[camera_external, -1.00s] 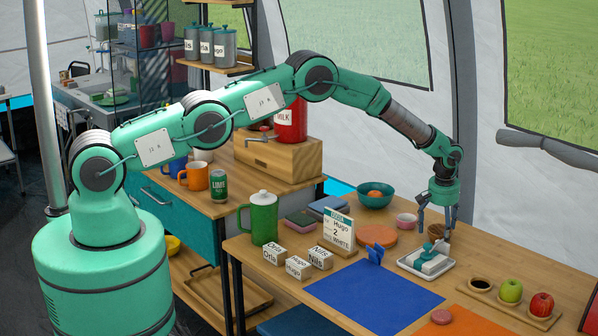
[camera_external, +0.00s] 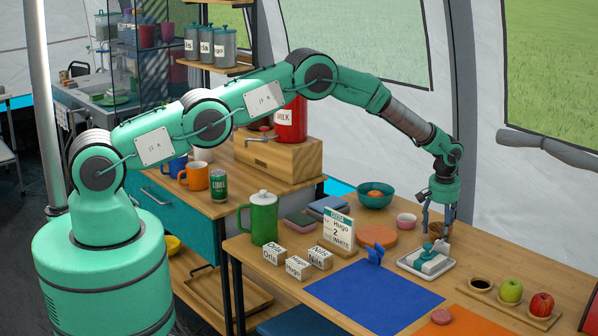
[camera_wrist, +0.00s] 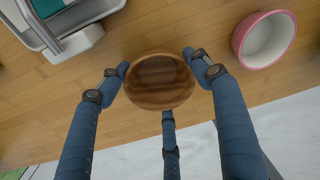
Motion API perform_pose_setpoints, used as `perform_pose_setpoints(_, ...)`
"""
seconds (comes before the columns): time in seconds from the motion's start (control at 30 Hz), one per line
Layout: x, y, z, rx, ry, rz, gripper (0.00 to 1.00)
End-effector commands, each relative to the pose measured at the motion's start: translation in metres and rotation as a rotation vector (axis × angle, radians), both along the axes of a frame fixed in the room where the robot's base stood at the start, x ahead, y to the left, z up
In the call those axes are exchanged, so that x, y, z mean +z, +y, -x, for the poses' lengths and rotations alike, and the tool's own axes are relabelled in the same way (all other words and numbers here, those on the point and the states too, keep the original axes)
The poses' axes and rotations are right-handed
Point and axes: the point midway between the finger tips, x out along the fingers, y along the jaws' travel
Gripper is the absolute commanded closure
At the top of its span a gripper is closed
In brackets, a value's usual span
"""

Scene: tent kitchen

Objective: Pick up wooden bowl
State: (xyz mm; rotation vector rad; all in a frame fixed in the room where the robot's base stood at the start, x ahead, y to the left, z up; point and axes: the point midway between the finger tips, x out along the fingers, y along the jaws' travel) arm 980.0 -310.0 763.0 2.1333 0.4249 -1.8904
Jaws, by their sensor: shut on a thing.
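The wooden bowl (camera_wrist: 158,82) is small, round and brown, and sits between the blue fingers of my gripper in the wrist view. Two fingertips press on its left and right sides, and a third finger is at its lower edge. In the external view my gripper (camera_external: 436,222) points straight down at the back of the table, behind the white tray, and its fingers partly hide the bowl (camera_external: 437,229). My gripper is shut on the bowl. I cannot tell whether the bowl touches the table or is slightly above it.
A pink bowl with a white inside (camera_wrist: 264,40) stands close on the right in the wrist view. A white tray (camera_external: 408,264) with a green and white item is just in front of my gripper. An orange disc (camera_external: 377,236) and a teal bowl (camera_external: 368,201) lie left.

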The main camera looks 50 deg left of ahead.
Motion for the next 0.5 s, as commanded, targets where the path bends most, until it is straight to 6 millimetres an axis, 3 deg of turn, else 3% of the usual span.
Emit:
perform_pose_setpoints(0.27,0.032,0.0,-0.001,0.0,-0.001,0.001,0.65)
perform_pose_setpoints(0.5,0.032,0.007,0.023,-0.001,0.001,-0.001,0.65)
